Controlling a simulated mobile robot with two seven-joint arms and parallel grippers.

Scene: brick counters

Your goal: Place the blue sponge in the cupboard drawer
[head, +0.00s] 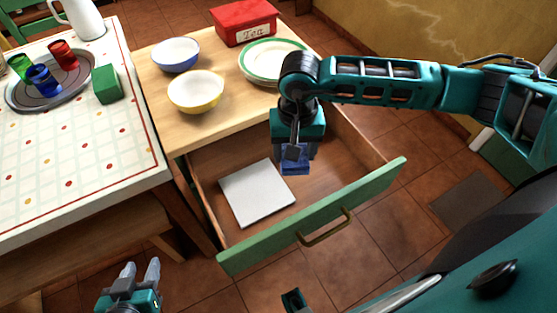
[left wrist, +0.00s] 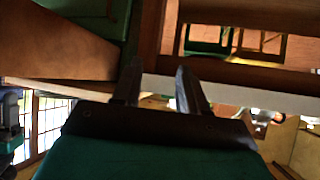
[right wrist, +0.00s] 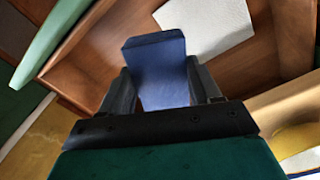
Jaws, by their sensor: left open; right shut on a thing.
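The blue sponge (right wrist: 158,75) is a small blue block, gripped between the fingers of my right gripper (right wrist: 163,95). In the head view the sponge (head: 294,166) hangs under that gripper (head: 296,150), over the open drawer's inside. The cupboard drawer (head: 330,212) is pulled out, with a green front and a brass handle. A flat white square thing (head: 257,193) lies on its floor, left of the sponge. How high the sponge is above the drawer floor is hard to tell. My left gripper (head: 141,272) is open and empty, low at the front left, outside the drawer.
The wooden counter (head: 215,115) above the drawer holds a blue bowl (head: 176,55), a yellow bowl (head: 196,92), a green-rimmed plate (head: 268,62) and a red tea box (head: 245,22). At left, a table (head: 70,150) carries a tray of cups, a green block (head: 106,84) and a white jug (head: 83,18).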

